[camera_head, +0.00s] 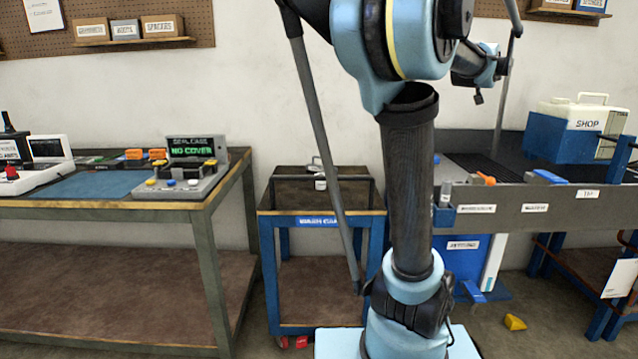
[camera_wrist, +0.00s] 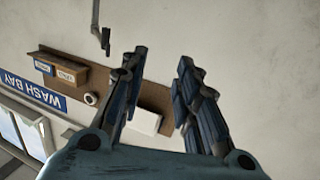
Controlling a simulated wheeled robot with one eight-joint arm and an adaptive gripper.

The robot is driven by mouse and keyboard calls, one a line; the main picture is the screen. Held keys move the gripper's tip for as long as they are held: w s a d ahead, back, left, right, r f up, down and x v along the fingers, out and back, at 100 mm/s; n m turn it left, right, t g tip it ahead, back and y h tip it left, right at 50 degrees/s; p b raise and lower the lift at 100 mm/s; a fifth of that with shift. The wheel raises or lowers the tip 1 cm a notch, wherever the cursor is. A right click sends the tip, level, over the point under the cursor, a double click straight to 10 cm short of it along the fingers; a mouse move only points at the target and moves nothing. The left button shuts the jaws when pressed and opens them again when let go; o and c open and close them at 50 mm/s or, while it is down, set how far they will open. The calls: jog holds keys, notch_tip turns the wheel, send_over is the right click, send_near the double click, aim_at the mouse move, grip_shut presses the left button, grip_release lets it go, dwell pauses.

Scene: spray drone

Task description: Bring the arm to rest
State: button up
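My arm (camera_head: 408,180) stands up close in front of the head camera, with a thick dark link rising to a light blue elbow that runs out of the top of the picture. A further light blue and black part of it shows at the upper right, but I cannot make out the fingers there. In the wrist view my gripper (camera_wrist: 161,62) has its two blue and dark fingers apart. Nothing is between them but the wall and shelf seen behind. The gripper is empty and touches nothing that I can see.
A workbench (camera_head: 110,205) with a seal case device (camera_head: 190,178) stands at left. A small cart (camera_head: 290,200) is behind my arm. The wrist view shows a WASH BAY sign (camera_wrist: 38,92) and a wall shelf (camera_wrist: 100,80).

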jog(key=s+a+f+n+g+y, duration=0.25)
jog(key=s+a+f+y, duration=0.2)
jog(key=a+f, duration=0.75)
jog(key=s+a+f+n+g+y, duration=0.25)
jog(key=s+a+f+y, duration=0.2)
jog(key=a+f, duration=0.7)
jog(key=s+a+f+g+h, duration=0.1)
jog(key=s+a+f+g, duration=0.25)
jog(key=s+f, duration=0.3)
jog(key=s+a+f+g, duration=0.2)
jog(key=s+a+f, duration=0.3)
jog(key=s+f, duration=0.15)
jog(key=s+d+f+m+g+h, duration=0.1)
jog(key=s+d+f+g+h, duration=0.1)
jog(key=s+f, duration=0.8)
jog(key=s+g, duration=0.1)
jog(key=s, duration=0.1)
jog(key=shift+s+d+f+h, duration=0.15)
jog(key=shift+s+d+h, duration=0.15)
jog(key=shift+h, duration=0.1)
jog(key=shift+g, duration=0.25)
jog(key=shift+w+a+f, duration=0.1)
jog(key=shift+w+f, duration=0.1)
jog(key=shift+w, duration=0.25)
